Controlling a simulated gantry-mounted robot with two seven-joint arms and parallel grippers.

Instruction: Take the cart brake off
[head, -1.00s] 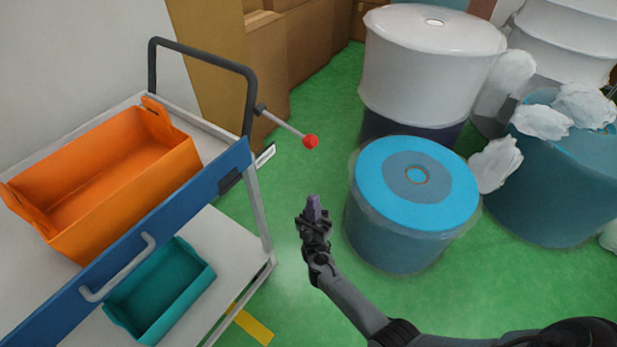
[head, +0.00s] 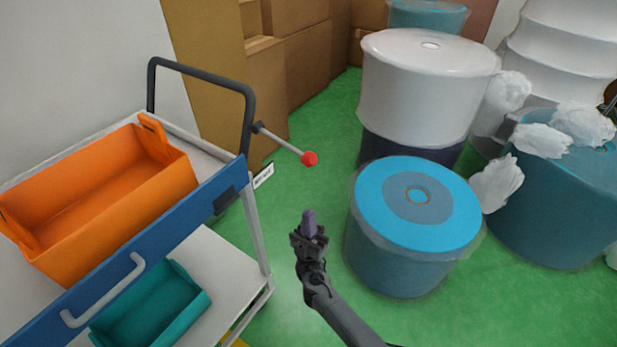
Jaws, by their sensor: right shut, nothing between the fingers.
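The cart (head: 203,208) stands at the left, with a blue side rail and a dark push handle (head: 203,72). A grey brake lever (head: 280,142) with a red ball knob (head: 309,158) sticks out to the right from the handle post. My right gripper (head: 309,222) is shut and empty. In the picture it is just below the red knob, over the green floor, apart from the lever. My left gripper is not in view.
An orange bin (head: 100,200) sits on the cart's top and a teal bin (head: 155,310) on its lower shelf. A blue-topped roll (head: 415,235) stands close right of my gripper. White and teal rolls and cardboard boxes (head: 295,60) stand behind. Green floor lies between.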

